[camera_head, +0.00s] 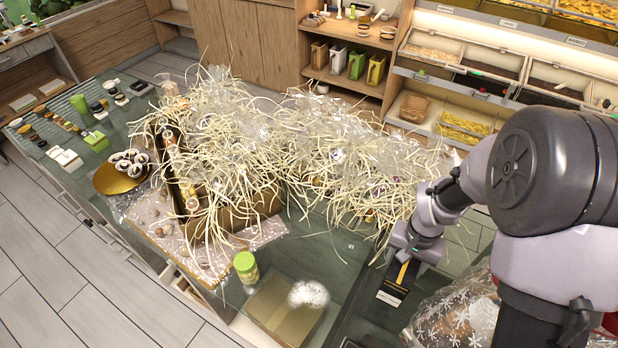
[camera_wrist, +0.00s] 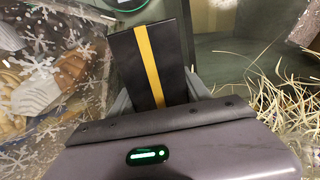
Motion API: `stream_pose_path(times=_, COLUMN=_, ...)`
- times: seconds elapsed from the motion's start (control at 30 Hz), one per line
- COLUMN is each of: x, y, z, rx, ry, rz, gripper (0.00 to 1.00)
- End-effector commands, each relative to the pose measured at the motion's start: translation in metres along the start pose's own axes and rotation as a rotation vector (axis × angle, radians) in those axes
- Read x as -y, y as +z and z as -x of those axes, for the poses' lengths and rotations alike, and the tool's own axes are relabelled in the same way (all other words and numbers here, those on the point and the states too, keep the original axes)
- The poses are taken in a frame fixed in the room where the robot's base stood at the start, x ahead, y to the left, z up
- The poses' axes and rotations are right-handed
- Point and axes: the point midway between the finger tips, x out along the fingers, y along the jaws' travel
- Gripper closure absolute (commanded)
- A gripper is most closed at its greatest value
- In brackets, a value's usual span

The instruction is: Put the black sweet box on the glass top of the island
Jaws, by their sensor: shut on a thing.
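The black sweet box (camera_head: 398,279) with a yellow stripe is at my gripper (camera_head: 404,257), near the front right of the island. In the wrist view the black sweet box (camera_wrist: 150,65) stands out between the two fingers of my gripper (camera_wrist: 155,90), which is shut on it. Part of the box is hidden behind the gripper body. The dark glass top of the island (camera_head: 318,253) shows under and around the hampers. I cannot tell whether the box touches the surface below it.
Straw-filled hampers (camera_head: 235,205) cover the island's middle, with straw close to my gripper. A snowflake-patterned clear bag (camera_head: 455,312) lies right of the box. A green-lidded jar (camera_head: 246,268) and a flat cardboard box (camera_head: 283,308) are at the front. A gold cake stand (camera_head: 112,180) holds sweets.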

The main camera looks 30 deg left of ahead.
Motion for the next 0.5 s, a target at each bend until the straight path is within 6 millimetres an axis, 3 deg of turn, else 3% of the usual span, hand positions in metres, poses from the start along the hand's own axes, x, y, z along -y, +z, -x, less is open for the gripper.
stream_pose_path(times=0.1, x=0.0, y=0.0, z=-0.003, rx=0.001, ry=0.0, rz=0.0, gripper=1.0)
stream_pose_path(times=0.3, x=0.0, y=0.001, z=-0.052, rx=0.003, ry=0.001, rz=0.001, gripper=1.0)
stream_pose_path(times=0.5, x=0.0, y=0.0, z=-0.081, rx=0.001, ry=0.001, rz=0.0, gripper=1.0)
